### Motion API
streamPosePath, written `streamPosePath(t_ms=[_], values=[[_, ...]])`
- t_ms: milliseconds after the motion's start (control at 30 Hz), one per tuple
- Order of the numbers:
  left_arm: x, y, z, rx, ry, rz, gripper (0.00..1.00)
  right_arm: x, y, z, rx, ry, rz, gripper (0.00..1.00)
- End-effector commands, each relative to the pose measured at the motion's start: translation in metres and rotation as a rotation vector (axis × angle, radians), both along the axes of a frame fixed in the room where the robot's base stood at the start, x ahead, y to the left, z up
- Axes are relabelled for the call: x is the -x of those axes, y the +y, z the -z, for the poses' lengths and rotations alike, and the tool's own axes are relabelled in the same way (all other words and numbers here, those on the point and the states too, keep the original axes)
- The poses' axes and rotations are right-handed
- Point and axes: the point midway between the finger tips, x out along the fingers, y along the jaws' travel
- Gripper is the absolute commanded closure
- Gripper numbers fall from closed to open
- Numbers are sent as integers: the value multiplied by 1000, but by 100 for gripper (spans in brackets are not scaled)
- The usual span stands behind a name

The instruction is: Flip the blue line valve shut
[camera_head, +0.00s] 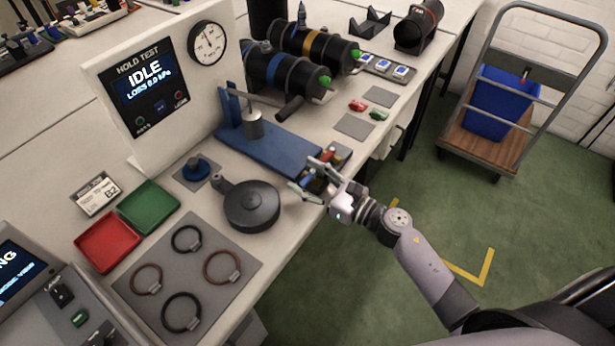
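A small blue part (307,174), which looks like the blue line valve's handle, sits at the table's front edge by the right end of a blue press base (272,148). A small red part (329,154) is just behind it. My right gripper (304,177) reaches in from the right over the table edge. Its fingers are spread, one on the near side and one on the far side of the blue part. I cannot tell whether they touch it. The gripper partly hides the valve, so its handle position is unclear. My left gripper is not in view.
A dark round pan-shaped part (251,206) stands left of the gripper. A grey mat (187,280) with several rings, a red tray (107,240) and a green tray (149,207) lie further left. The hold test panel (150,85) reads IDLE. Black cylinders (284,75) lie behind.

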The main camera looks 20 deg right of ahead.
Motion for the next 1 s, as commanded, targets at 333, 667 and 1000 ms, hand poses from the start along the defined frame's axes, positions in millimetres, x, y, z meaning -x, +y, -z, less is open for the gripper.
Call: streamPosePath(t_ms=[333, 667, 1000], values=[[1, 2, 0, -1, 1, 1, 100, 2, -1, 0, 0, 0, 0, 43], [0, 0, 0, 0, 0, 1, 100, 45, -34, 2, 2, 5, 0, 43], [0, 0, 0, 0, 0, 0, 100, 90, -68, 1, 0, 2, 0, 43]])
